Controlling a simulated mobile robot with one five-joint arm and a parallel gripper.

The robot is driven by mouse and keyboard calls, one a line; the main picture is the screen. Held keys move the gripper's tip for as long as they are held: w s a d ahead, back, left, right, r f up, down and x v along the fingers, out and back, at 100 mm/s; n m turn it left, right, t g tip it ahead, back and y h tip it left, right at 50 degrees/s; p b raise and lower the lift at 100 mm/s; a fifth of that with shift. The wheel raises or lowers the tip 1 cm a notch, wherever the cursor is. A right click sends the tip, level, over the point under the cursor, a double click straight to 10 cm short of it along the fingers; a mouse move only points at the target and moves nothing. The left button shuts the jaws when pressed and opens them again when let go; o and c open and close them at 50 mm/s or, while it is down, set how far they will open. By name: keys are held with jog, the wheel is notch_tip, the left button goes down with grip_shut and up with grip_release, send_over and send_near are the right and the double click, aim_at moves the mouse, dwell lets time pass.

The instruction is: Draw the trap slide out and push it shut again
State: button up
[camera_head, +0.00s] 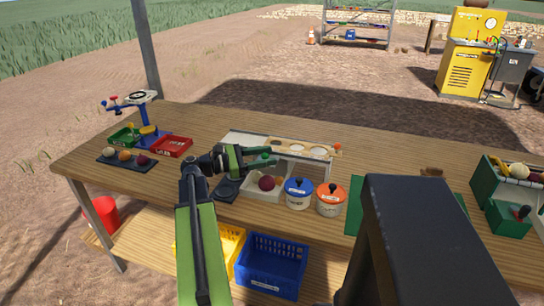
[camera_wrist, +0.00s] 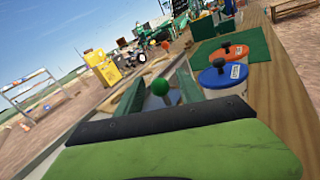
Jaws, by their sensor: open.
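A pale sorting box (camera_head: 232,138) stands near the middle of the wooden table. A light strip with round holes (camera_head: 300,147) runs along its back and has a small orange end piece (camera_head: 338,147) at its right. I cannot tell for sure which part is the trap slide. My gripper (camera_head: 272,161) is open, low over the box and pointing right. My gripper hides part of the box in the head view.
A blue-lidded pot (camera_head: 299,195) and an orange-lidded pot (camera_head: 330,200) stand right of the box's front. A dark red onion (camera_head: 267,183) lies in the box's front part. A blue scale (camera_head: 150,130) and red tray (camera_head: 172,146) stand at the left.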

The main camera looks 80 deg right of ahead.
jog(key=v, duration=1.4)
jog(key=shift+w, duration=0.4)
jog(key=shift+a, duration=0.15)
